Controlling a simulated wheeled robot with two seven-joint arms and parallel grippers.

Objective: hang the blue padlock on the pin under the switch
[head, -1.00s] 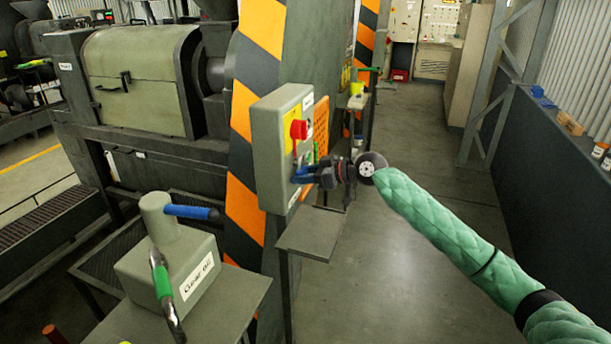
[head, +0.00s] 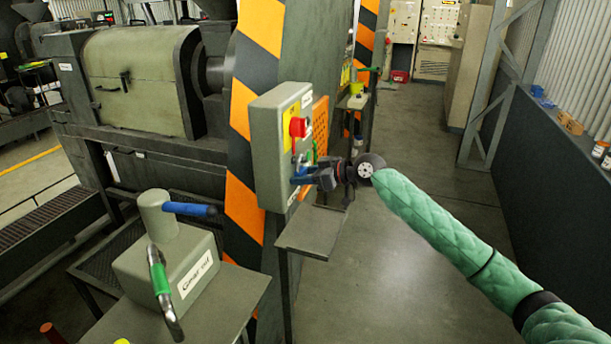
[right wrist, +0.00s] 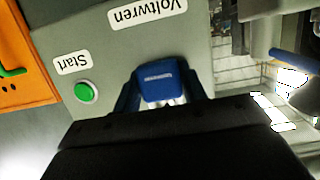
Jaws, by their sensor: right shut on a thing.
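The grey switch box (head: 268,155) is on the striped column and carries a red switch (head: 298,127) on a yellow plate. My right gripper (head: 308,173) is at the lower part of the box's front. It is shut on the blue padlock (right wrist: 160,82), whose body sits between the two fingers in the right wrist view. Shiny metal, seemingly its shackle, shows at the body's edge there. The pin under the switch cannot be made out, and I cannot tell whether the shackle touches it. My left gripper is not in view.
A green start button (right wrist: 86,92) is on the box near the padlock. An orange perforated panel (head: 320,125) is beside the box. A small grey shelf (head: 312,232) juts out below. A pump-like block with a blue-handled lever (head: 190,209) stands at the front left. The aisle at right is clear.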

